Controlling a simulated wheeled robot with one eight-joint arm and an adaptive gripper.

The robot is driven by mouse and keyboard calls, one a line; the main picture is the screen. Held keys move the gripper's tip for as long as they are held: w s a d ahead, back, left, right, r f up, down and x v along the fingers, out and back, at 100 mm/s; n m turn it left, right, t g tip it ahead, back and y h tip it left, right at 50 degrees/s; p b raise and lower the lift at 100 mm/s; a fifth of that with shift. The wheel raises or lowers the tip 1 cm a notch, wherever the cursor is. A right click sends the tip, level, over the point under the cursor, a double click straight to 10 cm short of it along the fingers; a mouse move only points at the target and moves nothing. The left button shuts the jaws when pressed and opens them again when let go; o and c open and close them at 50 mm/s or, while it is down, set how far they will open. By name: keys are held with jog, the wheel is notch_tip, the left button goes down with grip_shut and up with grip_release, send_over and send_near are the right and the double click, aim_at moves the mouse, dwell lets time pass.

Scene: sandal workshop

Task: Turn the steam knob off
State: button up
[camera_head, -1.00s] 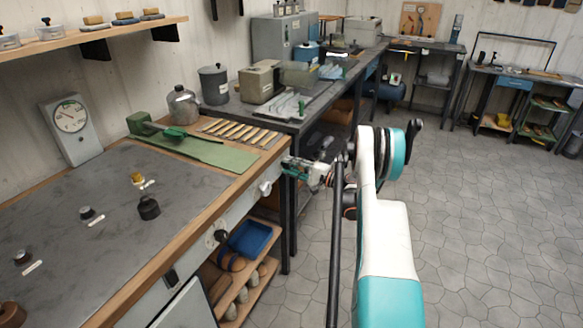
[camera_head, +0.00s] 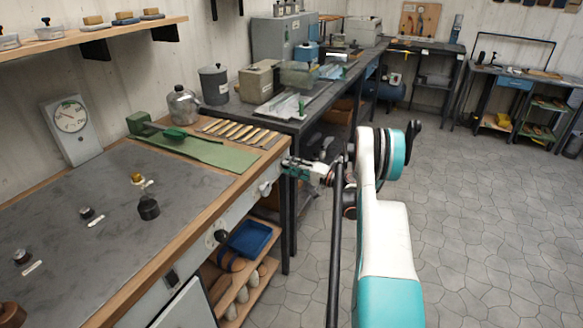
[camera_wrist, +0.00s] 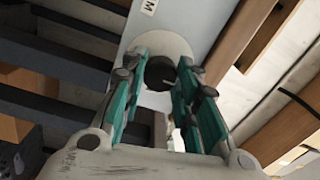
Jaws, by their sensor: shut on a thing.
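The steam knob (camera_wrist: 160,75) is dark and round, on a pale round plate on the bench's front panel. A label ending in "M" (camera_wrist: 149,6) sits beside it in the wrist view. My gripper (camera_wrist: 163,68) has its teal fingers on both sides of the knob and is shut on it. In the head view my gripper (camera_head: 288,166) is at the bench's right front corner, by the pale round plate (camera_head: 265,188). The knob itself is hard to make out there, and its pointer setting cannot be read.
A gauge (camera_head: 70,118) stands at the back left. Shelves with a blue tray (camera_head: 250,238) are below. The floor at right is clear.

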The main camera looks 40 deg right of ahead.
jog(key=shift+f, duration=0.1)
jog(key=o, duration=1.1)
jog(key=shift+s, duration=0.1)
jog(key=v, duration=1.1)
jog(key=shift+s+d, duration=0.2)
jog(key=shift+s, duration=0.15)
